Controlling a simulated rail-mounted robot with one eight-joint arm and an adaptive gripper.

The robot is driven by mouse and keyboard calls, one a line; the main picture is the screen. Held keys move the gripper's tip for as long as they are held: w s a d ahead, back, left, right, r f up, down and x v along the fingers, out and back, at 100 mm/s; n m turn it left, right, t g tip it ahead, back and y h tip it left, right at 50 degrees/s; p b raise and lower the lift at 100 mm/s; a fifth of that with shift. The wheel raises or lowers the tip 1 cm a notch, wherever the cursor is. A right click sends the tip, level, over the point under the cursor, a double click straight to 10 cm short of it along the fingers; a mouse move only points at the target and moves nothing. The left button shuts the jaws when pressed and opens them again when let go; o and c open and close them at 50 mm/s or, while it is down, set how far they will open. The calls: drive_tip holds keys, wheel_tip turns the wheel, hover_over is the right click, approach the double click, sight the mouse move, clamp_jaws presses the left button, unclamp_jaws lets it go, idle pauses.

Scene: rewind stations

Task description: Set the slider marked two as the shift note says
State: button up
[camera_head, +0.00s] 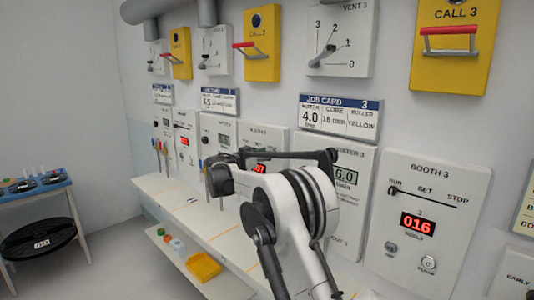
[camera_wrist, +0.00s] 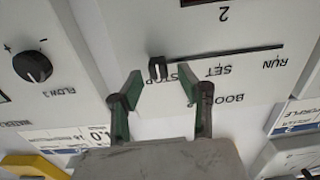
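In the wrist view, which is upside down, the booth 2 panel (camera_wrist: 230,92) has a slot marked RUN, SET and STOP. Its slider, a small dark knob with a pale line (camera_wrist: 157,68), stands at the STOP end of the slot. My gripper (camera_wrist: 159,75) is open, with one green-padded finger on each side of the knob and a gap to both. I cannot tell how far the fingertips are from the panel. In the head view my arm hides most of booth 2. A cream card (camera_head: 525,215) is cut off at the right edge; I cannot read it as the shift note.
Booth 3 (camera_head: 430,210) has a similar slider (camera_head: 394,190) at RUN. A shelf (camera_head: 215,228) runs below the panels, with a yellow tray (camera_head: 203,266) lower down. A blue-topped table (camera_head: 35,188) stands left.

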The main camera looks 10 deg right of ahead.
drive_tip(key=shift+w+d, duration=0.15)
clamp_jaws()
idle(0.4)
